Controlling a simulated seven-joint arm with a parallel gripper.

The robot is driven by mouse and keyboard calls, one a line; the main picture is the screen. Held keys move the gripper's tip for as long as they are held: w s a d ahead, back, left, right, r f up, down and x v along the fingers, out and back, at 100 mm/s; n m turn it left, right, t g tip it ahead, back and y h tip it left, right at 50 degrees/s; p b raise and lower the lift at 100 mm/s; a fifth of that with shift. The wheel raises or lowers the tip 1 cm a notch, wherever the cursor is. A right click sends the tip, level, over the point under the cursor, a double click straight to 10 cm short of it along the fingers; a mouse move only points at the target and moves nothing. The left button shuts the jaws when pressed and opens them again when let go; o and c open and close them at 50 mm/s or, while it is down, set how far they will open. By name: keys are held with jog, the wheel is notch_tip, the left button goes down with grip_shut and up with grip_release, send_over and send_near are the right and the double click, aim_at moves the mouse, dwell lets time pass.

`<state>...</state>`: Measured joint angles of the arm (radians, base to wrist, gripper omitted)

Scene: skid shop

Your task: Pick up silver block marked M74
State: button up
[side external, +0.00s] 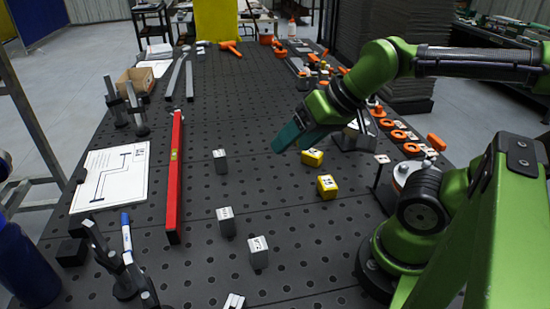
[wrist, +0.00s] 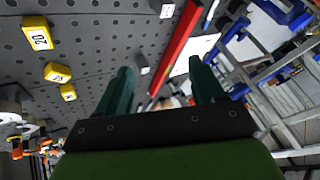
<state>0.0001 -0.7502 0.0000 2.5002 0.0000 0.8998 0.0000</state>
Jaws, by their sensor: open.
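Several silver blocks with white marked tops stand on the dark perforated table. One is left of my gripper (side external: 220,162), one nearer the camera (side external: 227,223), one beside that to the right (side external: 258,254), and one is cut off at the bottom edge (side external: 234,301). Their markings are too small to read, so I cannot tell which is M74. The wrist view shows two silver blocks, one at the top edge (wrist: 166,9) and one beyond the fingers (wrist: 143,67). My gripper (side external: 285,141) is open and empty, above the table and apart from every block; its fingers also show in the wrist view (wrist: 161,70).
Yellow blocks (side external: 327,187) (side external: 312,157) stand right of and below my gripper. A red level (side external: 174,178) lies left, beside a white drawing board (side external: 112,175). Clamps (side external: 132,270) and orange parts (side external: 398,135) line the sides. The table's middle is mostly clear.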

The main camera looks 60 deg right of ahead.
jog(key=n+g+h, duration=0.2)
jog(key=n+g, duration=0.5)
jog(key=n, duration=0.7)
send_over(225, 213)
notch_tip(225, 213, down, 5)
jog(key=f, duration=1)
jog(key=shift+w+f, duration=0.3)
jog(key=shift+f, duration=0.05)
jog(key=shift+s+f, duration=0.15)
jog(key=shift+f, duration=1.25)
jog(key=shift+s+f, duration=0.15)
jog(key=shift+f, duration=1.2)
jog(key=c, duration=1.2)
